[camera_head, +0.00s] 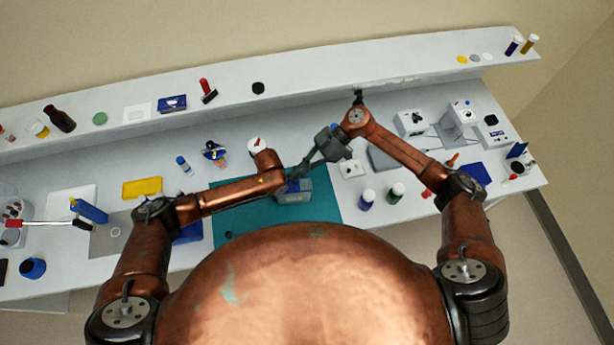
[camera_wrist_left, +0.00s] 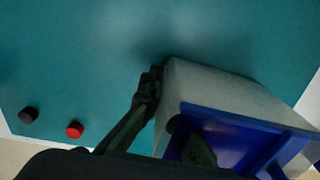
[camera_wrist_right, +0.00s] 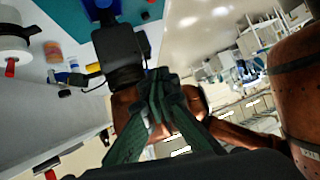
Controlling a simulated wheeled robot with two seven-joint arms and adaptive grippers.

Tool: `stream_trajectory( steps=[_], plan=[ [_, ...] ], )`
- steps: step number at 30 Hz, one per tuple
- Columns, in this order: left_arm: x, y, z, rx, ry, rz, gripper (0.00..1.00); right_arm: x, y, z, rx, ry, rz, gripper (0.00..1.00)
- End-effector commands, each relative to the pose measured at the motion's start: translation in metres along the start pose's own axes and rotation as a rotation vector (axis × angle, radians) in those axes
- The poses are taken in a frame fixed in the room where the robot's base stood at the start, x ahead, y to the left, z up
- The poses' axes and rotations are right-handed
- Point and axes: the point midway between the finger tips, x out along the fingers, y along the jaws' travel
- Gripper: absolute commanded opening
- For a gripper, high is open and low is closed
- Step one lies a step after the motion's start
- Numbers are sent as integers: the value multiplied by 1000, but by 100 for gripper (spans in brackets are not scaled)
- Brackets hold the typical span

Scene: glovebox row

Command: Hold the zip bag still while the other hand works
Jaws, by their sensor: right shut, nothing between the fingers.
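The zip bag (camera_head: 295,196) stands on the teal mat (camera_head: 342,212). In the left wrist view it is a pale, cloudy body (camera_wrist_left: 215,88) with a blue band (camera_wrist_left: 240,135) at its near end. My left gripper (camera_head: 290,187) is at the bag. One finger lies along the bag's left side; the other shows partly at the blue band, its tip hidden. I cannot tell whether they grip it. My right gripper (camera_head: 304,170) is just above the bag and the left gripper. Its fingers meet with nothing between them in the right wrist view (camera_wrist_right: 158,80).
A black knob (camera_wrist_left: 28,115) and a red knob (camera_wrist_left: 74,130) lie on the mat. A blue-capped bottle (camera_head: 366,199) and a green-capped bottle (camera_head: 396,193) stand right of it. A yellow tray (camera_head: 142,188) lies to the left. A raised shelf runs along the back.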

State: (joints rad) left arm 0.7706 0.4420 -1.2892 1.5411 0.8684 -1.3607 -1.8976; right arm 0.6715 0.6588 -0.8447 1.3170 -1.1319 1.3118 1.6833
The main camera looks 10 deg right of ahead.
Motion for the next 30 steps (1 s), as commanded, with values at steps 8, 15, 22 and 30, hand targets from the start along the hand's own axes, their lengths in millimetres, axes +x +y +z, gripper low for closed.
stream_trajectory(
  steps=[8, 15, 22, 30],
  plan=[
    [0, 0, 0, 0, 0, 0, 0, -19, -9, 24, 545, 494, 185, 0],
    [0, 0, 0, 0, 0, 0, 0, -56, -15, 94, 1035, 835, 326, 0],
    [0, 0, 0, 0, 0, 0, 0, -74, -28, 150, 1315, 1004, 396, 0],
    [0, 0, 0, 0, 0, 0, 0, -67, -17, 154, 1367, 1038, 406, 0]
  ],
)
